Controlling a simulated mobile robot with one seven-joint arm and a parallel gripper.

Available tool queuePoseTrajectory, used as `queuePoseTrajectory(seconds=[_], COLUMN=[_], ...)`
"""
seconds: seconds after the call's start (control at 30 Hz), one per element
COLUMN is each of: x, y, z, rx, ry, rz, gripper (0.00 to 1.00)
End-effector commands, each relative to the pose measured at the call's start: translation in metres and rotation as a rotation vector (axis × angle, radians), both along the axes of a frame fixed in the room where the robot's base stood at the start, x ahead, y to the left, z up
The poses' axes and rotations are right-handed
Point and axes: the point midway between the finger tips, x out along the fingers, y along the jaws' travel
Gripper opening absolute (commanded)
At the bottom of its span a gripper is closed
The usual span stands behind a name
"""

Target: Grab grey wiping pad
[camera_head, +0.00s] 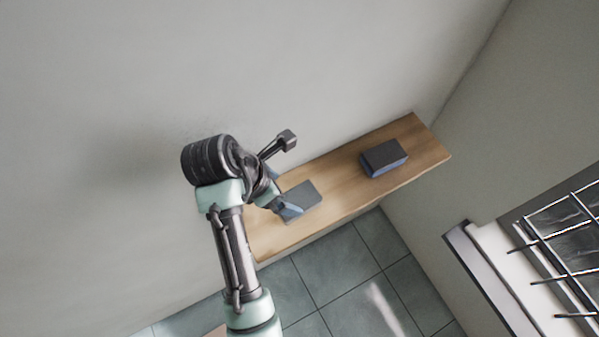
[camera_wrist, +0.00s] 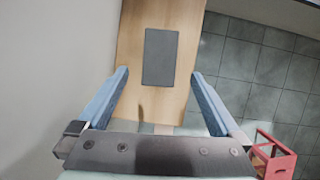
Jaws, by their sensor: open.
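A flat grey rectangular pad (camera_head: 304,194) lies on the wooden shelf, left of its middle in the head view. It also shows in the wrist view (camera_wrist: 160,55), lengthwise on the wood, with a dull even top. My gripper (camera_head: 289,207) is at the pad's near left side in the head view, overlapping its edge in the picture. In the wrist view my gripper (camera_wrist: 160,74) is open, its two blue fingers apart and empty, with the pad ahead between and beyond the tips. I cannot tell the exact height over the shelf.
A thicker dark grey and blue block (camera_head: 384,157) rests farther right on the wooden shelf (camera_head: 425,150). A plain wall runs along the shelf's back. Tiled floor (camera_head: 335,265) lies below its front edge. A red stool-like frame (camera_wrist: 272,157) stands at lower right. A barred window (camera_head: 565,240) is right.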

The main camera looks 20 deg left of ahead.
Motion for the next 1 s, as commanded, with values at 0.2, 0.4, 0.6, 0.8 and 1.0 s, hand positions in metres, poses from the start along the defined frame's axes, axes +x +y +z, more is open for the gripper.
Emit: queuePoseTrajectory(seconds=[0.2,0.4,0.6,0.8,1.0], x=[0.011,0.014,0.019,0.026,0.026], y=[-0.008,-0.01,-0.016,-0.019,-0.019], z=[-0.03,-0.041,-0.066,-0.084,-0.086], rx=[-0.001,0.001,0.0,0.001,0.002], ry=[0.001,0.0,0.003,-0.001,-0.001], rz=[-0.003,-0.002,-0.004,-0.001,-0.001], gripper=[1.0,1.0,1.0,1.0,1.0])
